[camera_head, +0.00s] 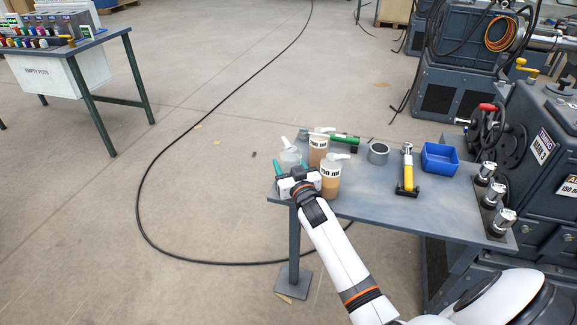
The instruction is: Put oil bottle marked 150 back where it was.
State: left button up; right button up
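A squat oil bottle (331,180) with brown oil and a white spout stands at the front left of the work table; its label ends in "50 ml", and its left side is partly hidden by my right gripper. A taller brown bottle (318,147) stands just behind it; its small label is hard to read. A clear bottle (290,156) with a white nozzle is at the left, its lower part hidden. My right gripper (291,167) is at the table's left corner, its green fingertips apart at the clear bottle; I cannot tell if they touch it. My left gripper is not in view.
The work table (388,213) also holds a green tool (345,139), a metal ring (378,153), a yellow-handled tool (408,172), a blue bin (439,158) and several metal fittings (494,195). Its front middle is clear. Machinery (540,150) stands close at the right.

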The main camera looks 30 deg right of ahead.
jog(key=o, duration=1.2)
